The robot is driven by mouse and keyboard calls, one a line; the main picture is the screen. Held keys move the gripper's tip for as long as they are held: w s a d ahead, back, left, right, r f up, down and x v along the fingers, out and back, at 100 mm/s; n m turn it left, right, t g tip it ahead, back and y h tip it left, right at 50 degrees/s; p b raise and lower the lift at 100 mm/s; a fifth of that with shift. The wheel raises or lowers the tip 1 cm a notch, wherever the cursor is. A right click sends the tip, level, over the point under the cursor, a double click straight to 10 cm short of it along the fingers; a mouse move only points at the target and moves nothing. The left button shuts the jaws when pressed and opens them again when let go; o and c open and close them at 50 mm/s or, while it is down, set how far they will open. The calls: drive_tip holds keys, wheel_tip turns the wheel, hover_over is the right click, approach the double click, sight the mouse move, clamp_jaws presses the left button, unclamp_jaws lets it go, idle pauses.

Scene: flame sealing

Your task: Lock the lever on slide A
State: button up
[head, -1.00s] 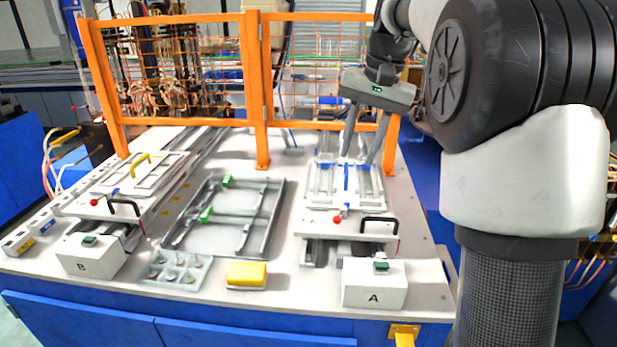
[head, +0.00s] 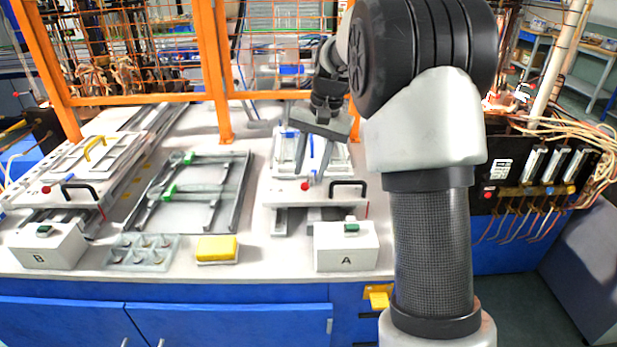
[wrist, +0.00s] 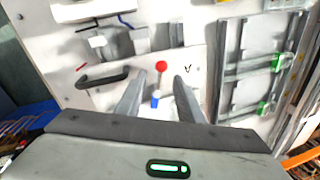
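Slide A (head: 276,195) is the light plate on rails behind the white box marked A (head: 345,258). Its lever has a red knob (head: 304,186) near the plate's front edge, left of a black handle (head: 348,184). In the wrist view the red knob (wrist: 161,66) shows just beyond and between my fingertips. A small blue part (wrist: 155,102) shows between the fingers in the wrist view. I cannot tell whether a finger touches the knob.
Slide B (head: 85,170) with its own red knob stands at the left, behind box B (head: 48,245). A metal frame with green clips (head: 200,190), a grey tray (head: 142,252) and a yellow sponge (head: 216,248) lie between. An orange fence (head: 222,100) stands behind.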

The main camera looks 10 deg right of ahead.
sight(309, 180)
drive_tip(key=shift+w+a+f, duration=0.1)
drive_tip(key=shift+a+f, duration=0.05)
drive_tip(key=shift+f, duration=0.55)
drive_tip(key=shift+w+a+f, duration=0.1)
drive_tip(key=shift+f, duration=0.55)
clamp_jaws()
drive_tip(key=shift+s+d+r+n+p, duration=0.1)
drive_tip(key=shift+d+r+n+p, duration=0.15)
drive_tip(key=shift+n+p, duration=0.3)
drive_tip(key=shift+d+f+n+g+p, duration=0.2)
drive_tip(key=shift+n+p, duration=0.1)
drive_tip(key=shift+n, duration=0.25)
drive_tip(key=shift+d+f+n+g+p, duration=0.15)
drive_tip(key=shift+n+p, duration=0.1)
drive_tip(key=shift+n, duration=0.25)
drive_tip(key=shift+r, duration=0.1)
unclamp_jaws()
